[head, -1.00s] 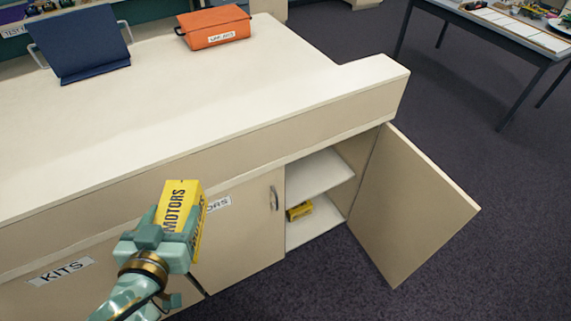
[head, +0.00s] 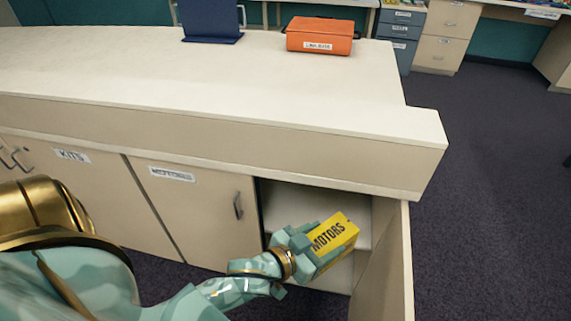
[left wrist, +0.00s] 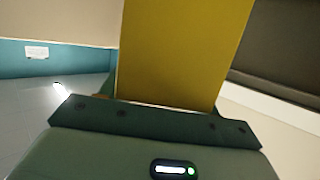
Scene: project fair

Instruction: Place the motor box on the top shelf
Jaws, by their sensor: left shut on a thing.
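The yellow motor box (head: 337,236), marked MOTORS, is tilted in my left gripper (head: 306,246) in the head view. The gripper is shut on it and holds it at the open cabinet front. The box overlaps the top shelf (head: 364,232) in the picture; I cannot tell whether they touch. Part of the lower shelf (head: 338,276) shows below. In the left wrist view the yellow box (left wrist: 180,55) rises from the gripper and fills the middle. My right gripper is not in view.
The open cabinet door (head: 388,265) stands right of the opening. A closed door (head: 200,215) with a handle is left of it. The countertop (head: 200,85) overhangs above and bears an orange box (head: 320,36) and a blue stand (head: 210,20).

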